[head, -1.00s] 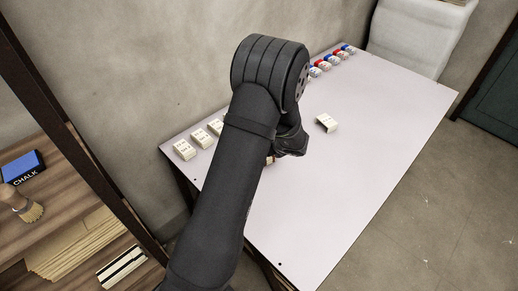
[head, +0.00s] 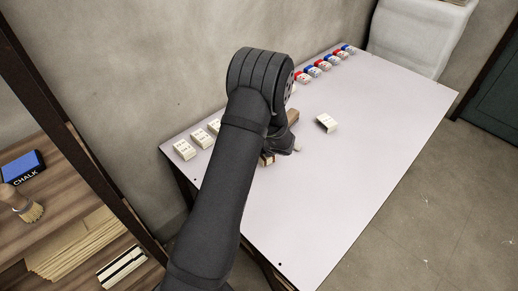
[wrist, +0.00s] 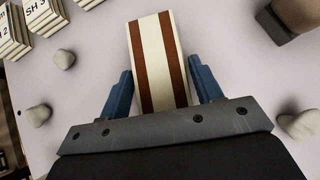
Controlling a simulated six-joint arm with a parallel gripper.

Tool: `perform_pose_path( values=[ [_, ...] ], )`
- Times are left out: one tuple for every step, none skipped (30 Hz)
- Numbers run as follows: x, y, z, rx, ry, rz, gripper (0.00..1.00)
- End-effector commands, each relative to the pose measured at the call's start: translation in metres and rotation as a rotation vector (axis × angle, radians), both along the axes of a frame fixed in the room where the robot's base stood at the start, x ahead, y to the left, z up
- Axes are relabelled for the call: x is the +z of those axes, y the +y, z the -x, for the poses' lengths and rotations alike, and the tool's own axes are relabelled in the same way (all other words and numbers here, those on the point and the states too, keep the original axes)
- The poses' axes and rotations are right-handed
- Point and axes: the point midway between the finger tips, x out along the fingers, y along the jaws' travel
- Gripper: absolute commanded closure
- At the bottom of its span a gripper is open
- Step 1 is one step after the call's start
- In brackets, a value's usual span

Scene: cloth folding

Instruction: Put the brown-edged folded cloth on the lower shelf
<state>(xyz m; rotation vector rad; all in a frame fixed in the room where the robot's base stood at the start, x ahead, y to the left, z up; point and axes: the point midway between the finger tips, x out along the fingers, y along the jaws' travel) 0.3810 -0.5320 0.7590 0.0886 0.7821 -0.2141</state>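The brown-edged folded cloth (wrist: 158,62) is a cream block with two brown stripes, lying on the pale table (wrist: 95,55) in the wrist view. My gripper (wrist: 160,68) has its two blue fingers on either side of the cloth's near part, with narrow gaps at their tips. It looks open around the cloth. In the head view my arm hides most of the cloth; a small brown-and-cream piece (head: 267,160) shows beside my wrist. A wooden shelf unit stands at the left, and a black-striped cream cloth (head: 122,266) lies low in it.
The shelf unit also holds a blue chalk box (head: 22,167), a brush (head: 30,210) and a beige stack (head: 75,248). A dark post (head: 88,165) stands between shelves and table. The table's right side is clear.

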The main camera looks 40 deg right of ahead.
Motion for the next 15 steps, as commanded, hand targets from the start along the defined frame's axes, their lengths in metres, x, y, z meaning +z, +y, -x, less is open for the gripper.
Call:
perform_pose_path(
  values=[
    [0.0001, 0.0, 0.0001, 0.0, 0.0, 0.0, 0.51],
    [0.0001, -0.0001, 0.0002, 0.0, 0.0, 0.0, 0.57],
    [0.0001, 0.0, 0.0002, 0.0, 0.0, 0.0, 0.65],
    [0.0001, 0.0, 0.0002, 0.0, 0.0, 0.0, 0.71],
    [0.0001, 0.0, 0.0002, 0.0, 0.0, 0.0, 0.76],
    [0.0004, -0.0002, 0.0002, 0.0, -0.001, 0.0, 0.8],
    [0.0004, -0.0002, 0.0002, 0.0, -0.001, 0.0, 0.8],
    [0.0004, -0.0002, 0.0002, 0.0, -0.001, 0.0, 0.8],
    [0.0004, -0.0002, 0.0002, 0.0, -0.001, 0.0, 0.8],
    [0.0005, -0.0002, 0.0001, 0.0, -0.001, 0.0, 0.8],
    [0.0006, -0.0002, 0.0002, 0.0, -0.001, 0.0, 0.8],
    [0.0011, -0.0003, 0.0001, 0.0, -0.001, 0.0, 0.8],
    [0.0016, -0.0003, 0.0001, 0.0, -0.001, 0.0, 0.8],
    [0.0025, -0.0004, 0.0001, 0.0, -0.001, 0.002, 0.8],
    [0.0043, -0.0004, 0.0, 0.0, -0.001, 0.002, 0.8]
  ],
)
